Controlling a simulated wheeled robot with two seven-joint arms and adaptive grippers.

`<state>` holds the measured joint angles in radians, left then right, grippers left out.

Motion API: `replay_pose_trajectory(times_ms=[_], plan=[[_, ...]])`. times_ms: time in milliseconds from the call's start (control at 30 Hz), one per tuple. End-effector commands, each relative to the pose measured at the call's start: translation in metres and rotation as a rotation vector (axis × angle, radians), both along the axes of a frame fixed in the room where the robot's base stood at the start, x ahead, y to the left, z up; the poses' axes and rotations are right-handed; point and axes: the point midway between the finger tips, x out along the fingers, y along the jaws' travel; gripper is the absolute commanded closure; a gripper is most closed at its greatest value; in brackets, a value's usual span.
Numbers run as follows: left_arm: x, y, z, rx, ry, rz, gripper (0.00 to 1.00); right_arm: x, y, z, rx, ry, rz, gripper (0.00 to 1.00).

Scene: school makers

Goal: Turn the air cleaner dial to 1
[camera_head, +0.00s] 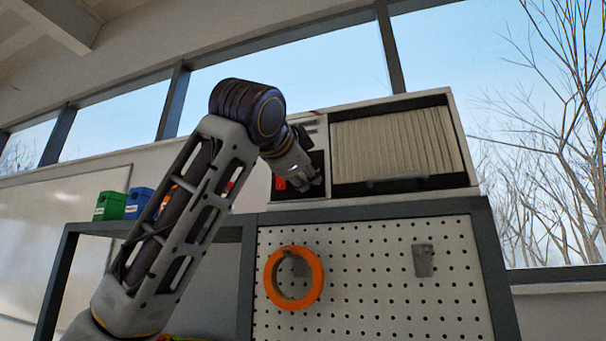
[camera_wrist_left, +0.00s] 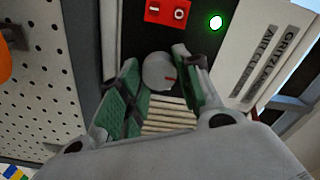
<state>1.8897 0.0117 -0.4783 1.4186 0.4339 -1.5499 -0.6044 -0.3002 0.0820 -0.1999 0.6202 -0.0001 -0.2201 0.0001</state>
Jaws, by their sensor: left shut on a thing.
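The air cleaner (camera_head: 462,193) is a white-framed box with a black front panel and a pleated filter, standing on top of the cabinet. Its dial (camera_wrist_left: 157,71) is a round grey knob with a red pointer line, seen in the left wrist view; in the head view my gripper hides it. My left gripper (camera_head: 311,180) is at the panel, its green-padded fingers (camera_wrist_left: 156,70) shut on the dial from both sides. The pointer line points toward the right finger in the wrist view. I cannot read any numbers around the dial. My right gripper is out of view.
A red rocker switch (camera_wrist_left: 167,12) and a lit green lamp (camera_wrist_left: 216,22) sit close to the dial. Below is a pegboard (camera_head: 380,290) with an orange ring (camera_head: 316,272) and a grey holder (camera_head: 423,260). Green (camera_head: 110,206) and blue (camera_head: 138,202) boxes stand at left.

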Motion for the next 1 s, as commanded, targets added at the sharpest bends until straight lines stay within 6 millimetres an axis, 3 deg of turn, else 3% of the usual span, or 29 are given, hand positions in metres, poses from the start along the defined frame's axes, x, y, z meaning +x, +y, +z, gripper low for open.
replay_pose_trajectory(times_ms=[600,633,800,1000], plan=[[0.0005,-0.0001,-0.0009,-0.059,0.022,-0.001,0.90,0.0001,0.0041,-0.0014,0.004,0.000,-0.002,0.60],[0.0004,-0.0001,-0.0009,-0.059,0.022,-0.001,0.65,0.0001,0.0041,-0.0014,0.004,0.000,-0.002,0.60],[0.0004,-0.0001,-0.0007,-0.058,0.021,0.000,0.44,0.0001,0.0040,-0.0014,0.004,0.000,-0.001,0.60],[0.0002,0.0000,-0.0004,-0.058,0.021,0.000,0.44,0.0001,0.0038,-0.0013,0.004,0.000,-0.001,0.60]])
